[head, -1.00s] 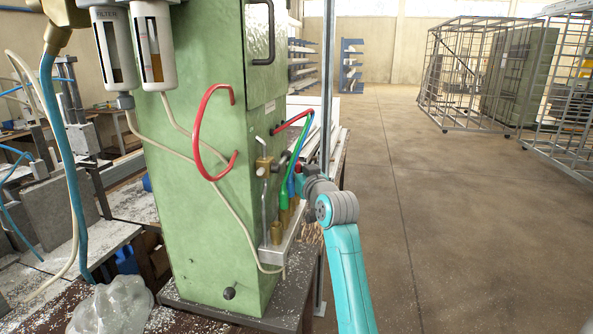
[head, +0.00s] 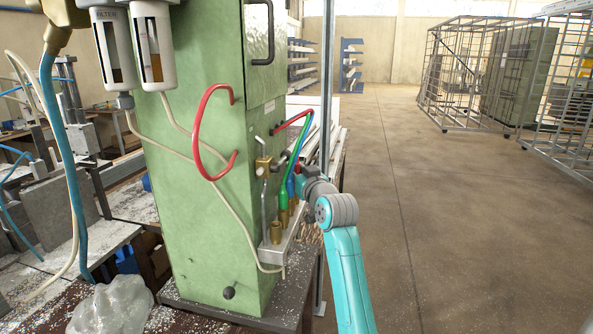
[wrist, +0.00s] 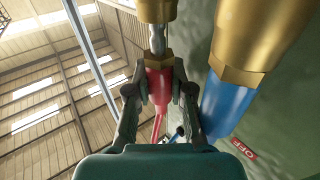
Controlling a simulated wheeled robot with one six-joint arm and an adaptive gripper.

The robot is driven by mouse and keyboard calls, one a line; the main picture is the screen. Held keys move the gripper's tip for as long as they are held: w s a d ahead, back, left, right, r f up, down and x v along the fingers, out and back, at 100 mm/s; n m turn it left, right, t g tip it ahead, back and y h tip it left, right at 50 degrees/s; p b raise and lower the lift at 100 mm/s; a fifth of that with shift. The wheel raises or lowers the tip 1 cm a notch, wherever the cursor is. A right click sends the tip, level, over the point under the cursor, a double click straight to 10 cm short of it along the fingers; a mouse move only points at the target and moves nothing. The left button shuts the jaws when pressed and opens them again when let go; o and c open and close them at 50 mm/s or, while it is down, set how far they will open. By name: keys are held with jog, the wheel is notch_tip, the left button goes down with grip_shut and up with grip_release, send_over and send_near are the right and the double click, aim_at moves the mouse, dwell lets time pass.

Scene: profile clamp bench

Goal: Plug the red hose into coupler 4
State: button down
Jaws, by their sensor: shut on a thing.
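My gripper (wrist: 160,94) is shut on the red hose's plug (wrist: 158,76) in the wrist view. The plug's silver tip is in line with a brass coupler (wrist: 157,10) at the top edge, touching or partly inside it; how deep I cannot tell. A blue hose end (wrist: 226,105) sits in the neighbouring brass coupler (wrist: 262,35). In the head view, the red hose (head: 303,115) arches from the cabinet towards my gripper, whose fingers are mostly hidden. A green hose (head: 284,190) stands in one coupler of the metal block (head: 272,258). An empty brass coupler (head: 276,232) is nearer. Coupler numbers are not readable.
The green cabinet (head: 200,240) stands close left of my arm.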

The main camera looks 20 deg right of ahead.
jog(key=shift+w+f+g, duration=0.15)
jog(key=shift+f+g, duration=0.15)
jog(key=shift+f, duration=1.25)
jog(key=shift+w+f, duration=0.15)
jog(key=shift+f, duration=0.05)
jog(key=shift+r, duration=0.2)
jog(key=c, duration=0.9)
grip_release()
jog(key=shift+r, duration=0.1)
jog(key=shift+c, duration=0.2)
jog(key=shift+r, duration=0.1)
jog(key=shift+a+r, duration=0.1)
jog(key=shift+s, duration=0.25)
jog(key=shift+s, duration=0.15)
jog(key=s, duration=0.8)
jog(key=shift+s, duration=0.2)
